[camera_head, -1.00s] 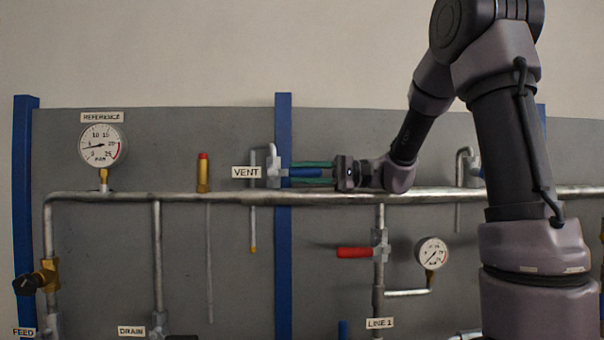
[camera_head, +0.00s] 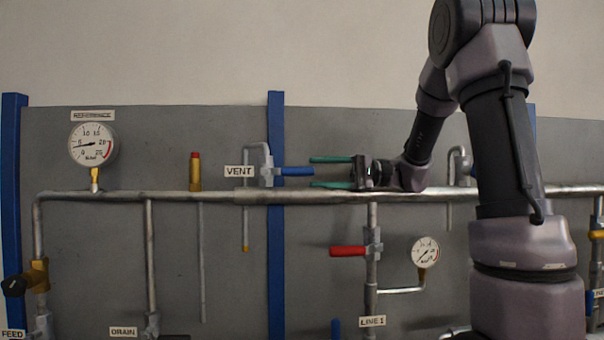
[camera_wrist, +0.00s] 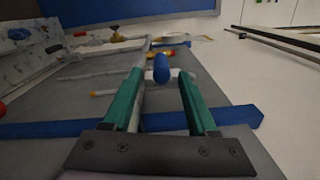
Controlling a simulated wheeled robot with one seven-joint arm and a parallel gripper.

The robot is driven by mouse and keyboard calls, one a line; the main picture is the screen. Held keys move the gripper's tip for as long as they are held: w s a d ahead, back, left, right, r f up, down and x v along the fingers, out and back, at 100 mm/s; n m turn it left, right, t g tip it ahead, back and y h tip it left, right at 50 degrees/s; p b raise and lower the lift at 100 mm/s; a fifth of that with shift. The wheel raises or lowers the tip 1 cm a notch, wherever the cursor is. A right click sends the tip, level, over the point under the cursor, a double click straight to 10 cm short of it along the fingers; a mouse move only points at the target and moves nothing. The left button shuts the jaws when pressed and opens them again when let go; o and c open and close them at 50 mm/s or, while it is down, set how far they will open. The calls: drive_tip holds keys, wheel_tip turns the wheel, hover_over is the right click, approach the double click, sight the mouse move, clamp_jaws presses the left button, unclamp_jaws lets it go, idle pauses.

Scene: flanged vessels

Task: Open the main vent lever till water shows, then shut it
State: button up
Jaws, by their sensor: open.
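The main vent lever (camera_head: 296,171) is a blue handle that points right, level, from the grey vent valve (camera_head: 267,170) beside the "VENT" label (camera_head: 239,171). A thin vent tube (camera_head: 245,215) hangs down left of the valve with a yellowish tip; no water shows at it. My gripper (camera_head: 312,172) is open, its green fingers above and below the lever's line, just right of the lever's end and apart from it. In the wrist view the blue lever (camera_wrist: 161,68) shows end-on beyond and between the fingertips (camera_wrist: 160,80).
A horizontal pipe (camera_head: 330,197) runs just below my gripper. A red lever (camera_head: 347,251) and a small gauge (camera_head: 425,251) sit lower, near "LINE 1". The reference gauge (camera_head: 93,144) is at the left. A blue post (camera_head: 276,260) stands behind the vent valve.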

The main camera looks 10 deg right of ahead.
drive_tip(key=shift+s+d, duration=0.1)
drive_tip(key=shift+d, duration=2.05)
drive_tip(key=shift+s+f, duration=0.1)
drive_tip(key=s+a+f+h, duration=0.1)
drive_tip(key=s+f+h, duration=0.25)
drive_tip(key=s, duration=0.25)
drive_tip(key=s+a+f+h, duration=0.1)
drive_tip(key=s+f+h, duration=0.2)
drive_tip(key=s+h, duration=0.3)
drive_tip(key=s+d+f+m+t+h, duration=0.1)
drive_tip(key=s+d+f+t+h, duration=0.1)
drive_tip(key=s+d+t+h, duration=0.2)
drive_tip(key=shift+s+d+f+m+t+h, duration=0.25)
drive_tip(key=shift+d+t+h, duration=1.1)
drive_tip(key=shift+d, duration=0.7)
